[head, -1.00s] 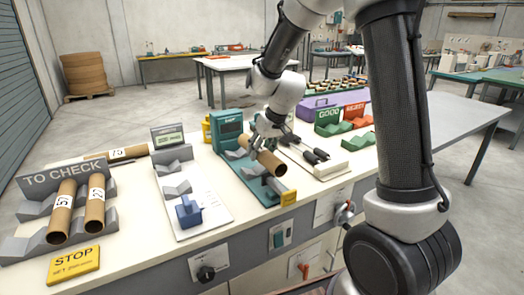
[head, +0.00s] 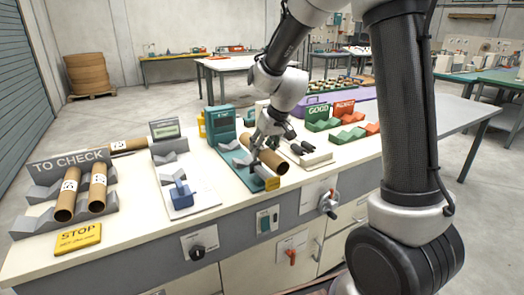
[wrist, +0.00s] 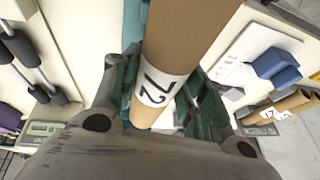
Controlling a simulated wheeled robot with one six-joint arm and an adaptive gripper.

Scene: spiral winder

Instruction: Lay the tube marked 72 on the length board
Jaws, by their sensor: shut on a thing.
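My gripper (head: 266,140) is shut on a brown cardboard tube (head: 264,158). In the wrist view the tube (wrist: 178,45) runs between the fingers, and its white label reads 72. It is held over the right side of the teal stand (head: 235,160); I cannot tell how high above. The white board (head: 204,192) with grey V-rests and a blue block (head: 181,195) seems to be the length board; it lies left of my gripper, its rests empty. The blue block also shows in the wrist view (wrist: 274,66).
The TO CHECK rack (head: 45,222) holds two labelled tubes, with another tube (head: 128,145) behind. A yellow STOP sign (head: 78,238) lies before it. A board with black rollers (head: 318,160) stands right of the held tube. Green GOOD (head: 318,115) and red REJECT (head: 344,110) racks stand beyond.

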